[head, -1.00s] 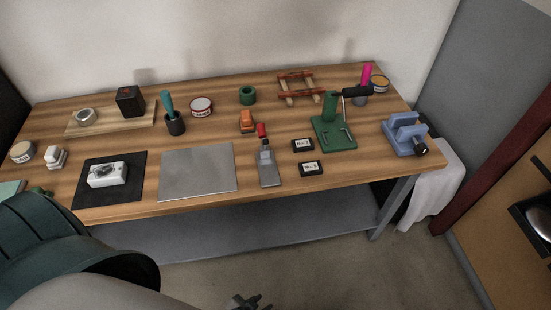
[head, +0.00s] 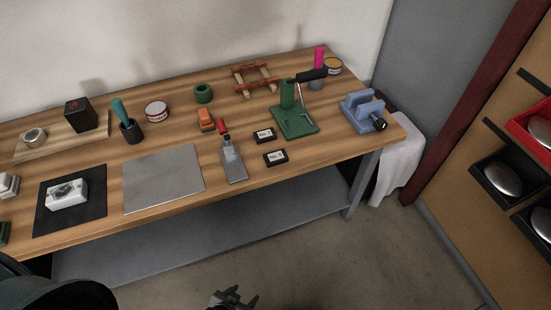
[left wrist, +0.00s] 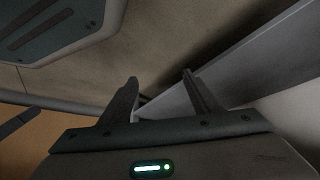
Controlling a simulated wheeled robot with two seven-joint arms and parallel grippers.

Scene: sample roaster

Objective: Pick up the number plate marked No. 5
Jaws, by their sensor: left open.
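Two small black number plates with white labels lie flat on the wooden bench: one farther back (head: 264,135) and one nearer the front edge (head: 276,157). Their printed numbers are too small to read surely, so I cannot tell which, if either, is No. 5. My left gripper (head: 233,298) is at the bottom of the head view, in front of the bench and well apart from the plates. In the left wrist view its two fingers (left wrist: 162,92) are spread with nothing between them. My right gripper is not in view.
A scraper (head: 233,160) lies left of the plates. A green stand (head: 295,121) is behind them and a blue vise (head: 362,111) to the right. A grey sheet (head: 162,180) lies farther left. The bench's front edge and grey lower shelf (head: 220,230) face open floor.

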